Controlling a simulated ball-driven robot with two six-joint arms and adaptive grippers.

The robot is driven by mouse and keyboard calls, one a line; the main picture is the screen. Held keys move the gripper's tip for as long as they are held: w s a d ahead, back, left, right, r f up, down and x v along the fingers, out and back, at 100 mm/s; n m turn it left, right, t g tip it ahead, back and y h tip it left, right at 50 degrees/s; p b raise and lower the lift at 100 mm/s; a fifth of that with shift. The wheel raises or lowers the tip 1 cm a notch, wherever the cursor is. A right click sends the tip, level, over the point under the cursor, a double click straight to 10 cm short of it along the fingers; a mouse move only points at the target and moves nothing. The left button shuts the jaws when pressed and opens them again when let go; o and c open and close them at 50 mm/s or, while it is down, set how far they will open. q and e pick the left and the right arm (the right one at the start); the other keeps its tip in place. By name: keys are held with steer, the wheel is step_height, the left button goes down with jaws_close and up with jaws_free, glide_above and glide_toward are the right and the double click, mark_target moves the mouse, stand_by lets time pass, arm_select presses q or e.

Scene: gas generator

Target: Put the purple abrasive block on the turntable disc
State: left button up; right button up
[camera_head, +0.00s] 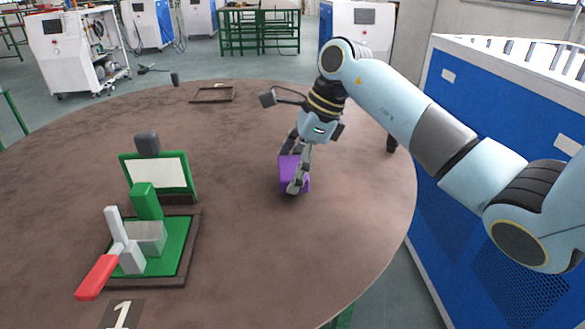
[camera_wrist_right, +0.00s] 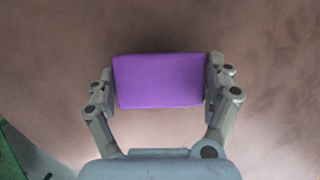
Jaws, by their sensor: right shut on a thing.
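The purple abrasive block (camera_head: 288,169) is between the two fingers of my right gripper (camera_head: 299,172). The right wrist view shows the block (camera_wrist_right: 158,80) with one finger pressed on each short end, so the right gripper (camera_wrist_right: 160,85) is shut on it. The large round brown disc (camera_head: 240,245) lies under the block. I cannot tell whether the block touches the disc or hangs just above it. The fingers hide part of the block in the head view. My left gripper is in neither view.
A green fixture (camera_head: 181,255) with a red-handled clamp (camera_head: 97,277) stands at the disc's left, below a green-framed white panel (camera_head: 160,172). An empty dark frame (camera_head: 212,95) lies at the back. A blue cabinet (camera_head: 470,110) stands at right. The disc's front right is clear.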

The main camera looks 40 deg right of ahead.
steer(key=shift+f, duration=0.55)
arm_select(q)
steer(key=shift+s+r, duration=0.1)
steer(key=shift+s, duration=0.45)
arm_select(e)
steer(key=shift+f, duration=0.1)
steer(key=o, duration=0.9)
steer(key=shift+c, duration=0.2)
arm_select(q)
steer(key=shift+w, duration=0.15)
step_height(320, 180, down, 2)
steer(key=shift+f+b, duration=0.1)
steer(key=shift+b, duration=0.95)
arm_select(e)
steer(key=v, duration=1.2)
